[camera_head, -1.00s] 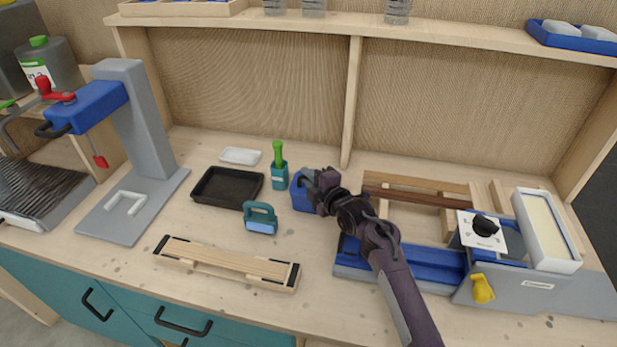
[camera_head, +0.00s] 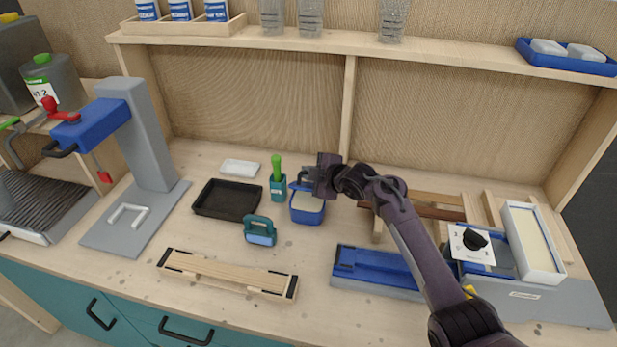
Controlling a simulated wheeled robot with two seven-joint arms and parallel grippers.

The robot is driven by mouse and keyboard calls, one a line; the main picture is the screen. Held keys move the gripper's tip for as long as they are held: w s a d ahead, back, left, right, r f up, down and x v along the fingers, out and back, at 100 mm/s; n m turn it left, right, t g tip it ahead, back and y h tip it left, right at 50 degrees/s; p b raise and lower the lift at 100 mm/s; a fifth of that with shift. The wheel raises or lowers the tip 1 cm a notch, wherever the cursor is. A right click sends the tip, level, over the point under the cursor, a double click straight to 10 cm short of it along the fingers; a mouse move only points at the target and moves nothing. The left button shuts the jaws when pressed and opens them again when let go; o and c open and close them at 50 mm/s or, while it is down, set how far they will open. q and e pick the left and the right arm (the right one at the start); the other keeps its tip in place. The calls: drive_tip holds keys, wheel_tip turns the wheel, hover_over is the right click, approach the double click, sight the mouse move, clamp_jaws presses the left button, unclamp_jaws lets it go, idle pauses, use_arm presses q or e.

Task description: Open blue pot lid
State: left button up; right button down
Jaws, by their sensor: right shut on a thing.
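The blue pot (camera_head: 307,216) stands on the workbench, right of the teal holder with a green-handled tool. Its pale inside shows from above, so the pot is uncovered at least at the front. The blue lid (camera_head: 295,186) is at the pot's back edge, partly hidden by my gripper; I cannot tell whether it still touches the pot. My right gripper (camera_head: 308,178) is shut on the lid at its dark handle, above and behind the pot's opening. My left gripper is not in view.
A teal brush-like block (camera_head: 260,231), a black tray (camera_head: 227,200) and the teal holder (camera_head: 278,186) are left of the pot. A wooden slatted piece (camera_head: 228,273) lies in front. A blue and grey machine (camera_head: 380,268) stands at right. Bare bench lies in front of the pot.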

drive_tip(key=shift+w+r, duration=0.15)
drive_tip(key=shift+w, duration=0.05)
idle(0.3)
drive_tip(key=c, duration=1.5)
unclamp_jaws()
drive_tip(key=b+v, duration=0.1)
drive_tip(key=v, duration=0.6)
drive_tip(key=shift+s+d, duration=0.25)
drive_tip(key=shift+s, duration=0.05)
drive_tip(key=shift+r, duration=0.1)
